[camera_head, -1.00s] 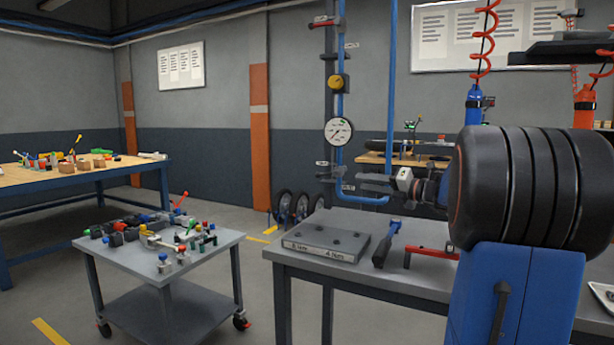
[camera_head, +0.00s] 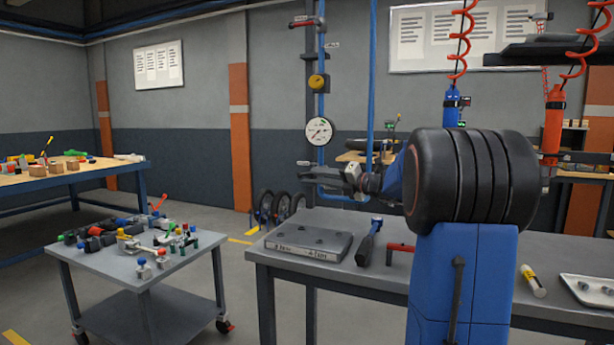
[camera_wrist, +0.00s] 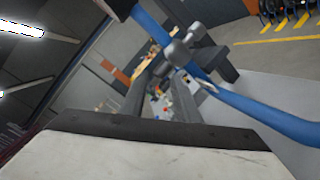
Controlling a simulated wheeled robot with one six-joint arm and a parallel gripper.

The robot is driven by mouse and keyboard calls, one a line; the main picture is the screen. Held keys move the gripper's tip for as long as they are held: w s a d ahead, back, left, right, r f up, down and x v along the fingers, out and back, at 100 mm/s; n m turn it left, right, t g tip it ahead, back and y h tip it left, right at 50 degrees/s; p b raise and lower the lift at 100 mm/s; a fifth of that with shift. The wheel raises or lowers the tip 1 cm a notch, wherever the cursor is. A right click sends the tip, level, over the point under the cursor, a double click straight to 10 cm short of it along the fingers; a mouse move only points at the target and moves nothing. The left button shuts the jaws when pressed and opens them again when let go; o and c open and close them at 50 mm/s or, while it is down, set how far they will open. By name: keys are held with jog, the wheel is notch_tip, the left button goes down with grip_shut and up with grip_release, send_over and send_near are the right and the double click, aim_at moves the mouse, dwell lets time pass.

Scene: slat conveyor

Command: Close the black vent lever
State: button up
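The blue pipe (camera_head: 322,50) on the wall carries the valve fittings. A small dark lever-like part (camera_head: 304,163) sticks out left of the pipe, below the gauge; I cannot tell for sure whether it is the black vent lever. My gripper (camera_head: 322,174) is just right of and below it, in front of the lower pipe. In the wrist view, my gripper's two grey fingers (camera_wrist: 160,100) stand apart with a gap and nothing held. A grey round-ended fitting (camera_wrist: 188,45) and a dark block (camera_wrist: 222,65) on the blue pipe lie just beyond the fingertips.
A round gauge (camera_head: 319,131), a yellow regulator (camera_head: 318,82) and a red lever (camera_head: 303,22) sit higher on the pipework. A workbench (camera_head: 390,275) below holds a grey plate (camera_head: 308,241) and a hammer (camera_head: 368,242). A cart (camera_head: 75,262) with parts stands left.

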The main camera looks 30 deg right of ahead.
aim_at(307, 174)
jog(key=x, duration=0.6)
jog(key=shift+w, duration=0.25)
grip_shut()
